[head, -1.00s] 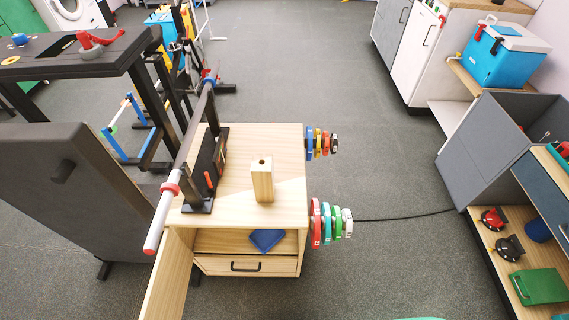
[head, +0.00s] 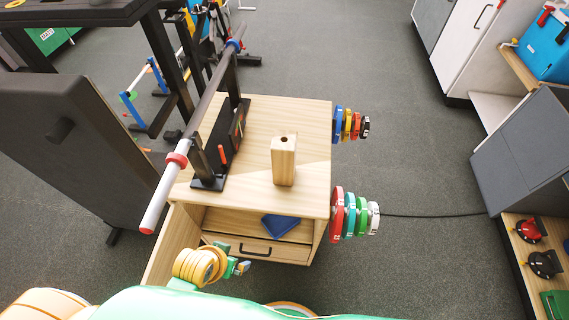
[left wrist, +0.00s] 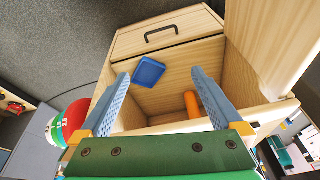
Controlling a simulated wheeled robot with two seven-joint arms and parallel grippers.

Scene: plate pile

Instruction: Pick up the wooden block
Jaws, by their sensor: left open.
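The wooden block (head: 284,165) stands upright on the wooden cabinet's top (head: 306,130), right of the black rack. It is a pale, tall block with a dark hole in its upper end. I cannot make it out in the left wrist view. My left gripper (head: 240,267) is low in front of the cabinet, near its drawer handle and apart from the block. In the left wrist view the gripper (left wrist: 162,76) has its two blue fingers spread with nothing held between them, facing the cabinet's open shelf. My right gripper is not in view.
A barbell (head: 205,95) rests on a black rack (head: 222,150) left of the block. Coloured weight plates (head: 350,212) stick out from the cabinet's right side. A blue item (head: 281,226) lies on the shelf. An open door (head: 172,245) stands at the cabinet's left front.

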